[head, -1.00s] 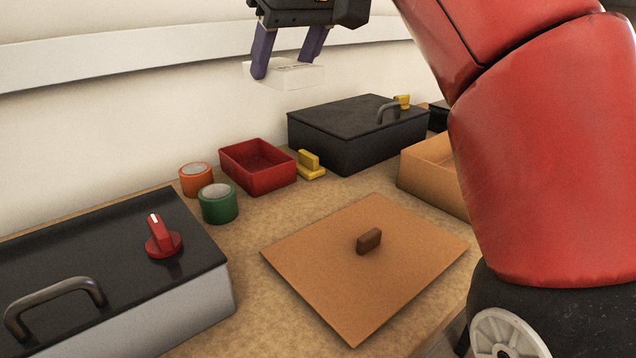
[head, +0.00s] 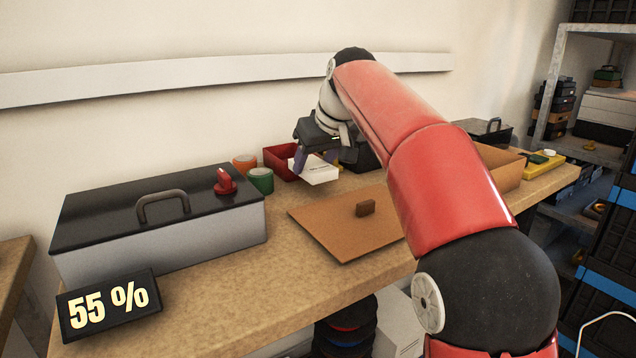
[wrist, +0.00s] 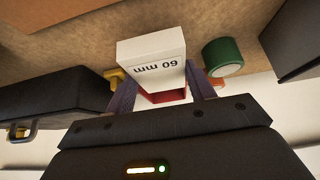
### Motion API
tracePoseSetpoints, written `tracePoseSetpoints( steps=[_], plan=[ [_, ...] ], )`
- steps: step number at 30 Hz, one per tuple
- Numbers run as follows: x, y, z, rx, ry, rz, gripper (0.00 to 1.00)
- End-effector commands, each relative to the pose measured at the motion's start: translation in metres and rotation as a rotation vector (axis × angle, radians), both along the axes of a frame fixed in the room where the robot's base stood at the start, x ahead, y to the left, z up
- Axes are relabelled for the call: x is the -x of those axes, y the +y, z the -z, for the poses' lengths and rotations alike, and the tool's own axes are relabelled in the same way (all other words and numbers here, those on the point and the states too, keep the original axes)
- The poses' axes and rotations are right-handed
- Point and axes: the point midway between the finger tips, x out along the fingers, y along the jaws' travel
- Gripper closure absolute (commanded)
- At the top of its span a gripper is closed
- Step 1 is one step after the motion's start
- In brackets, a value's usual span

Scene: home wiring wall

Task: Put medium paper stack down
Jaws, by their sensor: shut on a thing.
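The medium paper stack is a white block (wrist: 153,68) with "60 mm" printed on it in the wrist view; in the head view it is a white block (head: 318,174) near the red tray. My gripper (wrist: 163,92) is shut on it, with one purple finger on each side. In the head view my gripper (head: 315,162) holds the stack over the bench, in front of the red tray (head: 279,160). The stack covers part of that tray. I cannot tell from these views how far its underside is above the bench.
A brown lid with a knob (head: 330,222) lies on the bench in front. Green tape (head: 261,181) and orange tape (head: 244,163) stand left of the tray. A black-lidded box (head: 160,225) fills the left; an open cardboard box (head: 505,170) stands right. Bare bench shows between tape and lid.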

Motion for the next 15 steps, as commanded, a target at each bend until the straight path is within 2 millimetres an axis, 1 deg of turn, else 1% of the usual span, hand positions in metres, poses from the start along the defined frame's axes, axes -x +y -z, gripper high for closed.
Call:
tracePoseSetpoints(
  steps=[1,3,6,15],
  plan=[
    [-0.004,0.001,0.013,0.001,0.003,-0.001,0.7],
    [-0.005,0.001,0.024,0.0,0.001,-0.001,0.7],
    [-0.007,0.001,0.035,0.001,0.001,-0.002,0.7],
    [-0.007,0.0,0.033,0.001,0.001,-0.002,0.7]
  ],
)
